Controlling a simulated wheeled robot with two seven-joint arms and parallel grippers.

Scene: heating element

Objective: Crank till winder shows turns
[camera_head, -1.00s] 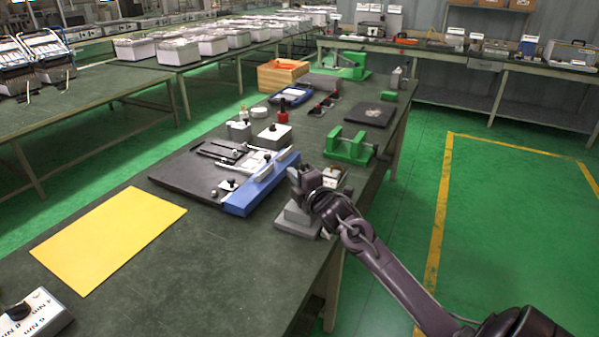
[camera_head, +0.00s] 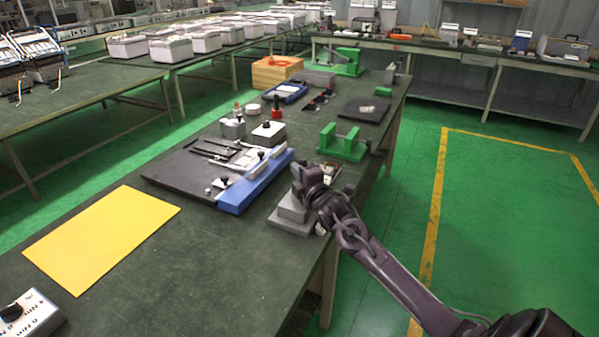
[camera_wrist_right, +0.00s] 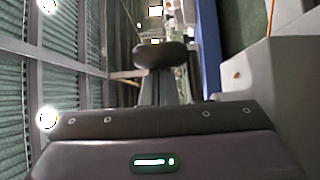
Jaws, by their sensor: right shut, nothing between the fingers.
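The grey stepped block (camera_head: 291,213), which looks like the winder, stands at the table's right edge beside the blue bar. My right gripper (camera_head: 301,188) is at its upper part, and my wrist hides much of it. In the right wrist view, my right gripper (camera_wrist_right: 160,58) is shut, its fingers together and pointing away. The light grey block side (camera_wrist_right: 250,88) is close on the right there. A crank handle and a turns display cannot be made out. My left gripper is not in view.
A black board with a blue bar (camera_head: 256,181) lies left of the block. A green bracket (camera_head: 342,145) stands behind it. A yellow sheet (camera_head: 100,238) and a white dial box (camera_head: 28,317) lie nearer. The dark table between is clear.

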